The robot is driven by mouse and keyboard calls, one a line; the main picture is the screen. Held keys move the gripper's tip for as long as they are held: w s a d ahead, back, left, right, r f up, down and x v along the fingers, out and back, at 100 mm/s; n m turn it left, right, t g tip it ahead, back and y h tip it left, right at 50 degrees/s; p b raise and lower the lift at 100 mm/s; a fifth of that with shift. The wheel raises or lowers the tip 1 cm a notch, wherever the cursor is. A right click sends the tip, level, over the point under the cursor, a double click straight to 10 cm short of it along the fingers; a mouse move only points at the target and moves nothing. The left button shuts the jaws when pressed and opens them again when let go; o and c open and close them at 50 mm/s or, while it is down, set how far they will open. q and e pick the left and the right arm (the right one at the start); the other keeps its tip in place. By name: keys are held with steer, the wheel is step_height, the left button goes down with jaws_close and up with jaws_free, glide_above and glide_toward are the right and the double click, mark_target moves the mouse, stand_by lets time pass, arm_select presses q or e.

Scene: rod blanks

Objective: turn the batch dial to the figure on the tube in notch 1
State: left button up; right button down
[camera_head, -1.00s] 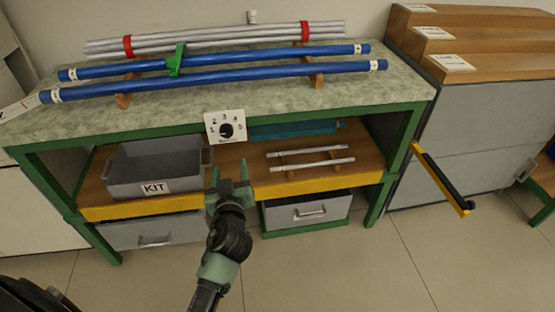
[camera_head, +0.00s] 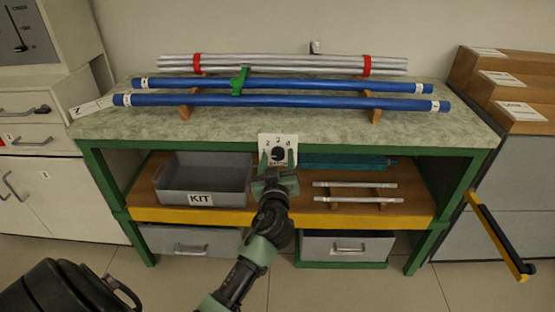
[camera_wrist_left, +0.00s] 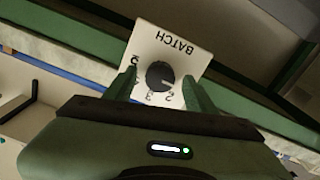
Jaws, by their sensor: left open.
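The batch dial is a black knob (camera_wrist_left: 159,75) on a white plate (camera_head: 265,142) at the bench's front edge. Figures ring the knob; I cannot surely tell which one its pointer faces. My left gripper (camera_head: 277,157) is open in front of the plate. In the left wrist view its fingers (camera_wrist_left: 160,78) stand on either side of the knob; contact is unclear. Two blue tubes, a rear one (camera_head: 330,84) and a front one (camera_head: 290,100), lie across wooden supports (camera_head: 376,115). Their white end labels are too small to read. Which notch is 1 is unclear. My right gripper is not in view.
Silver tubes with red bands (camera_head: 285,62) lie behind the blue ones. A green clip (camera_head: 240,81) sits at the blue tubes. Below are a grey KIT bin (camera_head: 175,190), two thin pale rods (camera_head: 355,199) and a teal object (camera_head: 340,161). A yellow-black handle (camera_head: 495,235) juts out at right.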

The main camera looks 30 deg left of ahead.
arm_select(q)
jaws_close()
